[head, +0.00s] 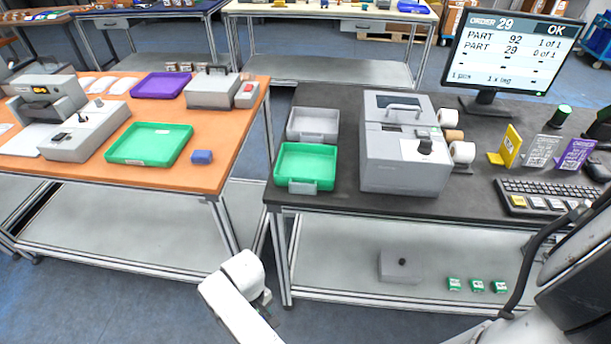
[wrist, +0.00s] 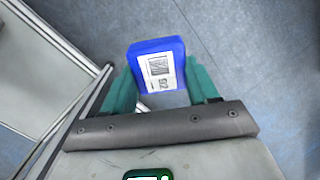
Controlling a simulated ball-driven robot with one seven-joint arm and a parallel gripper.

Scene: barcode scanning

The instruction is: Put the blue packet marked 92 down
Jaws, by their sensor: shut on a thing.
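The blue packet marked 92 (wrist: 158,50) shows in the wrist view with a white label bearing a code and a number. My gripper (wrist: 160,84) is shut on it, one teal finger on each side. Below the packet in that view is bare blue-grey floor. In the head view, my white arm reaches in at the bottom centre, in front of the gap between two benches; the held packet is not visible there. The monitor (head: 515,50) reads order 29, OK, part 92 1 of 1, part 29 0 of 1.
The dark bench (head: 330,205) holds a green tray (head: 322,166), a grey tray (head: 297,122) and a large grey machine (head: 390,165). The orange bench (head: 215,178) holds a green tray (head: 120,150), a purple tray (head: 160,85) and a small blue block (head: 202,157).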

